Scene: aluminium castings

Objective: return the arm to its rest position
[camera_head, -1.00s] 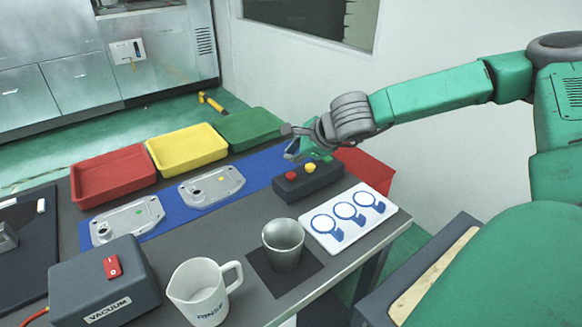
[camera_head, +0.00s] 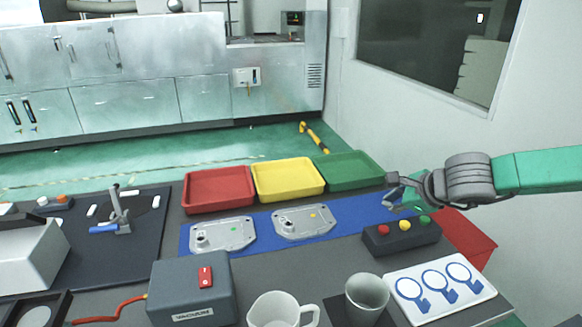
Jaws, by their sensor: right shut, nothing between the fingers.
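My right gripper (camera_head: 397,190) is at the end of the green arm that comes in from the right. It is shut and empty, above the far side of the black button box (camera_head: 401,236) with red, yellow and green buttons. It is just in front of the green tray (camera_head: 349,170). The fingertips are small in the view. My left gripper is not in view.
A red tray (camera_head: 218,190) and a yellow tray (camera_head: 287,180) stand at the back. Two castings (camera_head: 222,234) (camera_head: 303,221) lie on the blue mat (camera_head: 262,230). A vacuum box (camera_head: 192,289), a mug (camera_head: 276,311), a metal cup (camera_head: 367,296) and a white card (camera_head: 440,286) are in front. A red bin (camera_head: 467,240) is at right.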

